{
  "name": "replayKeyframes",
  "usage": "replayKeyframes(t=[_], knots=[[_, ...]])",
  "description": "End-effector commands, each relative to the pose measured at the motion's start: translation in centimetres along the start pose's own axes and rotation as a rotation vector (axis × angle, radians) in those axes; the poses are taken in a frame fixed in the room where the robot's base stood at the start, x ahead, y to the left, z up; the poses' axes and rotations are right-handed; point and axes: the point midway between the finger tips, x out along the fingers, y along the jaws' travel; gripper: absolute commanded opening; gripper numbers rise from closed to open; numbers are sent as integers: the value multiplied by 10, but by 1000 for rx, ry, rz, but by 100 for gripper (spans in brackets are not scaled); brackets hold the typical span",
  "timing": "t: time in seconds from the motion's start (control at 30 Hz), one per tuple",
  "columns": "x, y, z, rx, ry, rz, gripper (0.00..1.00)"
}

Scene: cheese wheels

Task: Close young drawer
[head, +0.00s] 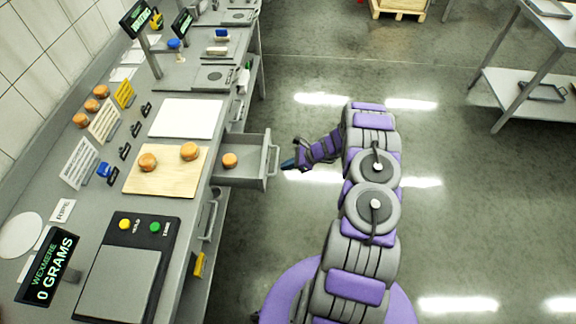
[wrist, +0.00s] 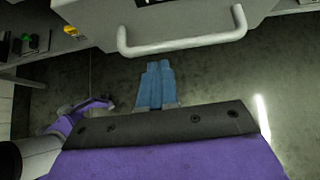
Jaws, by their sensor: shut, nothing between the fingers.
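An open drawer (head: 246,172) sticks out from the counter's right side in the head view, with a cheese wheel (head: 229,160) inside it. The drawer front (wrist: 190,12) and its bar handle (wrist: 185,46) show at the top of the wrist view. I cannot read a label on the drawer. My gripper (head: 287,165) is just right of the drawer front in the head view, apart from it. In the wrist view my gripper's blue fingers (wrist: 158,68) are together and empty, pointing at the handle with a small gap between.
A wooden board (head: 165,180) with two cheese wheels lies on the counter beside the drawer. A scale (head: 120,280) stands nearer, and several cheese wheels sit along the wall. The floor (head: 290,235) right of the counter is clear. A metal table (head: 530,90) stands far right.

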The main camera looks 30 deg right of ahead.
Motion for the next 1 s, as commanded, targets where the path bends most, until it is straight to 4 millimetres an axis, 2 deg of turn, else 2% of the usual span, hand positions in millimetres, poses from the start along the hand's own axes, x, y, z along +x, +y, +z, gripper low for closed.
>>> replayKeyframes(t=[0.17, 0.37, 0.8, 1.0], knots=[[9, 2, 9, -2, 1, 2, 0], [33, 2, 29, -3, 0, 7, 0], [114, 0, 92, -4, 1, 5, 0], [141, 0, 116, -5, 0, 4, 0]])
